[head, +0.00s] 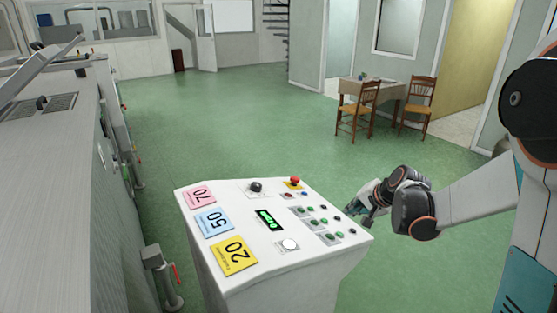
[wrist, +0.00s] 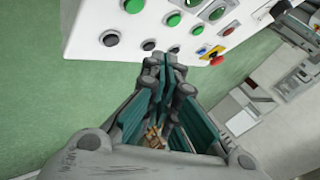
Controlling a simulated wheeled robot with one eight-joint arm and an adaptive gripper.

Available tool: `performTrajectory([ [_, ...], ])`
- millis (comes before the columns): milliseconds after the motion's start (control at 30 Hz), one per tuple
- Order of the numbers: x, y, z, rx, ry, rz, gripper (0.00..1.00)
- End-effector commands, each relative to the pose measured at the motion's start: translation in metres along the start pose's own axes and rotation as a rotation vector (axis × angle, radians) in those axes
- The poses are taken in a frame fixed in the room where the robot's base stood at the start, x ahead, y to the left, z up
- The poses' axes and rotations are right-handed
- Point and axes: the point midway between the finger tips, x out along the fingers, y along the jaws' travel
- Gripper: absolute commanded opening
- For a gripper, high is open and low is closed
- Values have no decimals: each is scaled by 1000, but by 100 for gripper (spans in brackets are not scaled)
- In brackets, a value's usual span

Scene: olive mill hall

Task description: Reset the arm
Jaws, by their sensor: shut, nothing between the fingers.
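My gripper (head: 359,208) is at the right edge of the white control panel (head: 220,262) in the head view. My arm reaches in from the right. In the wrist view my gripper (wrist: 170,68) is shut and empty, with its fingertips close to the panel's edge. I cannot tell whether they touch it. Green and black buttons on the panel (wrist: 84,15) show just past the fingers.
The panel carries a red mushroom button (head: 295,181), a black knob (head: 256,187), a green display (head: 269,220) and coloured number cards. Grey machinery (head: 50,170) stands at left. A table (head: 385,90) with two chairs stands at the back right. Green floor between is clear.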

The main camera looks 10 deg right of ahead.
Motion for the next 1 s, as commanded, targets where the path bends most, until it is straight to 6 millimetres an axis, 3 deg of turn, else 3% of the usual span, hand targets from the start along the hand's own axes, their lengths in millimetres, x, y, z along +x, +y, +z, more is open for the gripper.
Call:
performTrajectory([
  [167,-12,-13,22,-81,5,16,0],
  [600,-76,-44,122,-500,47,82,0],
  [767,-99,-32,153,-621,53,103,0],
  [1000,-127,2,198,-770,44,135,0],
])
